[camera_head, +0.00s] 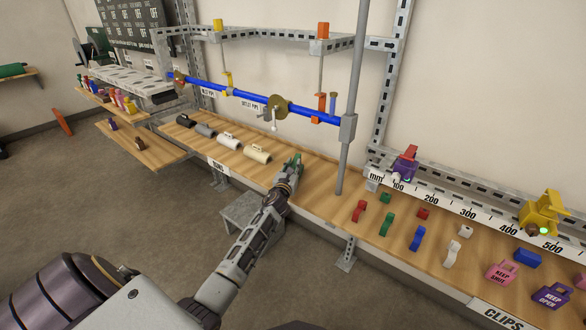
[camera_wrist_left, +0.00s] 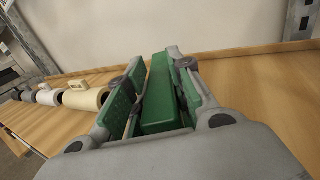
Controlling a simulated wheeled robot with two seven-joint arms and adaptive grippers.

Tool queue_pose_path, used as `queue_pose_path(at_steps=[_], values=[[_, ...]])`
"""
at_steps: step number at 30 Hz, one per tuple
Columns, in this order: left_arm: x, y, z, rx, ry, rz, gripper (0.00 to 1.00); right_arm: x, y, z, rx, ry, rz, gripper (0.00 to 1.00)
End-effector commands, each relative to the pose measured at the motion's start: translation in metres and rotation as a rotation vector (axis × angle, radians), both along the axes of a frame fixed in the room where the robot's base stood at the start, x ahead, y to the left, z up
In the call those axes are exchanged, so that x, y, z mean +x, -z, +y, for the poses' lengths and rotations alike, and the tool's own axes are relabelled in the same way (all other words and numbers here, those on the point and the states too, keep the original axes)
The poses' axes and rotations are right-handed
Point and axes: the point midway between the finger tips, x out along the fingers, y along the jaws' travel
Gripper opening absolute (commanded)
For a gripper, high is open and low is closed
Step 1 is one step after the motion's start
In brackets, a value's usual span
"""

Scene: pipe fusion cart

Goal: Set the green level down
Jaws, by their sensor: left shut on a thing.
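The green level (camera_wrist_left: 158,95) is a long green block between the fingers of my left gripper (camera_wrist_left: 150,90) in the left wrist view. The gripper is shut on it, with a green-padded finger on each side. In the head view my left gripper (camera_head: 291,168) is over the wooden bench (camera_head: 318,178), left of the grey upright post. The level is mostly hidden there by the gripper. I cannot tell whether it touches the bench. My right gripper is not in view.
Black, grey, white and cream rolls (camera_head: 257,153) lie left of the gripper. A grey post (camera_head: 348,110) stands to its right. Beyond it are coloured clips (camera_head: 388,223) and a millimetre scale (camera_head: 432,200). A blue pipe (camera_head: 250,97) hangs above the bench. Bare wood surrounds the gripper.

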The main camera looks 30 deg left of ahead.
Motion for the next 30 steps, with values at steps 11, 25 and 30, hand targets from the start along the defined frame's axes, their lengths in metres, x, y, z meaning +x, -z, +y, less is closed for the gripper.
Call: queue_pose_path(at_steps=[11,25,30], values=[[0.0001,0.0006,-0.0001,0.0,0.0,-0.001,0.0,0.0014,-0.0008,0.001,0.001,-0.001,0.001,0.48],[-0.0001,0.0017,0.0,0.0,0.0,0.0,0.44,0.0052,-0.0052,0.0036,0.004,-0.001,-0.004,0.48],[-0.0001,0.0015,0.0,0.0,0.0,0.0,0.44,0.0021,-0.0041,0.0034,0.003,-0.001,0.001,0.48]])
